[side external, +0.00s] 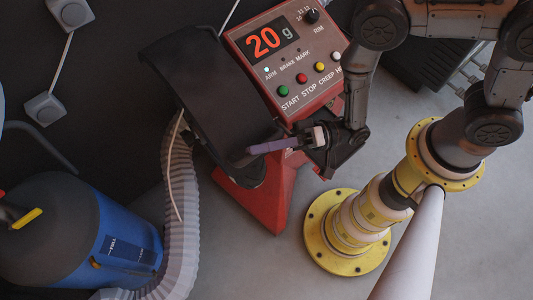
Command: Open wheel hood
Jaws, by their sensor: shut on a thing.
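The wheel hood (195,75) is a wide black curved cover on the left side of the red wheel balancer (270,195). A slim purple bar handle (272,146) sticks out to the right near the hood's lower edge. My gripper (311,140) is at the right end of this handle, with its jaws shut on it. The jaws partly hide that end of the handle. The hood stands tilted, its upper end toward the back left. The wheel under the hood is hidden from this view.
The red control panel (288,52) reads 20 g, close above my gripper. A grey ribbed hose (182,220) runs down left of the balancer. A blue and black vacuum (80,235) stands at lower left. Grey floor (245,270) is clear in front.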

